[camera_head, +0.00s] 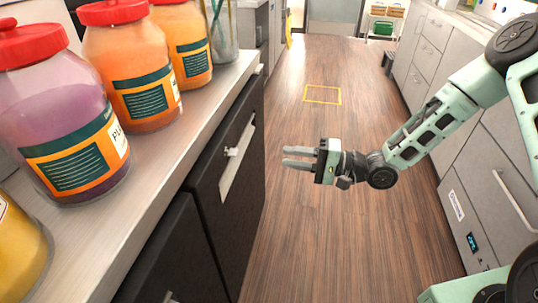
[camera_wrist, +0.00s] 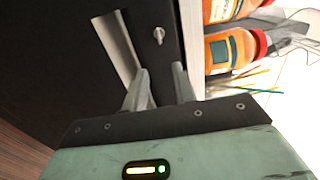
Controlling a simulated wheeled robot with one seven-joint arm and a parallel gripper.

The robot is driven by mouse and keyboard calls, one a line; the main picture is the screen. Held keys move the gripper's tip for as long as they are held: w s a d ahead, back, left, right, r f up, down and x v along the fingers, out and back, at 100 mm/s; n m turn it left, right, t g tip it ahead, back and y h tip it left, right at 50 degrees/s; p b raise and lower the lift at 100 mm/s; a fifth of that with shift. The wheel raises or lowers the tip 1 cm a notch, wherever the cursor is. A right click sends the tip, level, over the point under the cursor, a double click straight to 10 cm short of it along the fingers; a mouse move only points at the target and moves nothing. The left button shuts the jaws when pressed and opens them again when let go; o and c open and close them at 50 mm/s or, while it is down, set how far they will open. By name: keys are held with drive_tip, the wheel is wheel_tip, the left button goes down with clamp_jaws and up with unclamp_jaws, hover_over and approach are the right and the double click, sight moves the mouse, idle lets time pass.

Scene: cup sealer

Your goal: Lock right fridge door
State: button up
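The dark right fridge door (camera_head: 229,150) is under the counter on the left of the head view, and it looks closed. A small silver lock (camera_head: 232,152) sits near its top, beside a pale handle strip (camera_head: 238,168). In the wrist view the lock (camera_wrist: 158,35) is just beyond my fingertips, with the handle strip (camera_wrist: 116,48) to its left. My gripper (camera_head: 284,156) is over the aisle to the right of the door, fingers pointing at it. Its two fingers (camera_wrist: 161,77) are apart with nothing between them. I cannot tell whether the lock is turned.
A nearer dark door (camera_head: 172,255) adjoins the right one. The pale countertop (camera_head: 172,158) above carries several red-lidded jars (camera_head: 128,62). Grey drawers (camera_head: 490,175) line the right side. The wooden aisle floor (camera_head: 320,235) is clear, with a yellow square outline (camera_head: 322,102) farther back.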

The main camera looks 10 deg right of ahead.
drive_tip(key=shift+v, duration=1.95)
drive_tip(key=shift+a, duration=0.1)
drive_tip(key=s+a+r+n+g+h+p, duration=0.25)
drive_tip(key=a+r+n+h, duration=0.35)
drive_tip(key=h, duration=0.5)
drive_tip(key=s+d+r+n+g+h+p, duration=0.1)
drive_tip(key=s+r, duration=0.4)
drive_tip(key=s, duration=0.6)
drive_tip(key=s+d+r+n+g+h+p, duration=0.2)
drive_tip(key=s+r+n+h, duration=0.2)
drive_tip(key=s, duration=0.8)
wheel_tip(320, 180, up, 2)
drive_tip(key=shift+r+n+g+p, duration=0.2)
drive_tip(key=shift+n+g+p, duration=0.15)
drive_tip(key=shift+n+p, duration=0.05)
drive_tip(key=shift+s, duration=0.15)
